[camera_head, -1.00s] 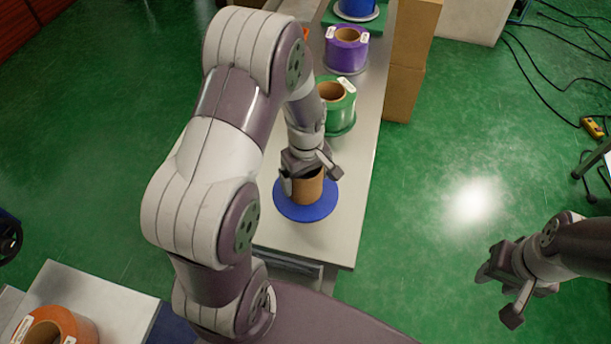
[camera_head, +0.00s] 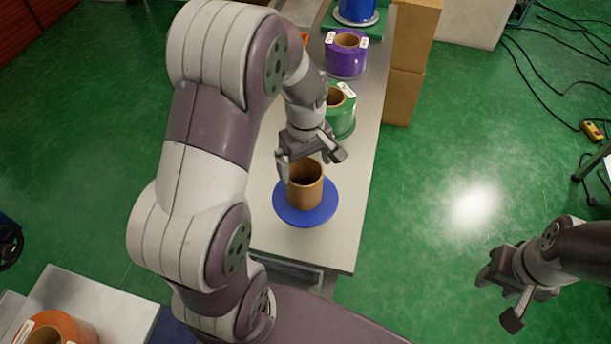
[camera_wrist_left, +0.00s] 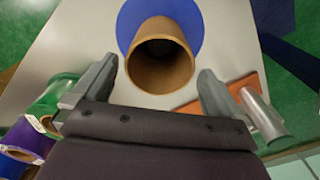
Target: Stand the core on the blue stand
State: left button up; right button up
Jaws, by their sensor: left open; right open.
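The brown cardboard core (camera_head: 305,186) stands upright on the round blue stand (camera_head: 322,212) near the front end of the long table. In the left wrist view the core (camera_wrist_left: 160,78) shows its open top end, with the blue stand (camera_wrist_left: 190,14) around its far side. My left gripper (camera_head: 312,160) is open and empty, above and just behind the core. Its two fingers (camera_wrist_left: 155,85) are spread apart in the left wrist view, with the core beyond and between them, apart from both. My right gripper (camera_head: 497,292) is open and empty, over the floor at the right.
A green roll (camera_head: 342,118), a purple roll (camera_head: 346,58) and a blue roll (camera_head: 356,10) stand farther back on the table (camera_head: 340,245). Cardboard boxes (camera_head: 405,90) stand beside the table's right edge. An orange roll (camera_head: 62,328) sits on a lower-left surface.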

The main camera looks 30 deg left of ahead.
pick_arm(q)
notch_tip(320, 180, up, 4)
jog(key=s+d+f+m+t, duration=0.1)
jog(key=s+d+m, duration=0.4)
jog(key=s+m, duration=0.4)
jog(key=m, duration=0.2)
jog(key=shift+m, duration=0.4)
jog(key=shift+d, duration=0.1)
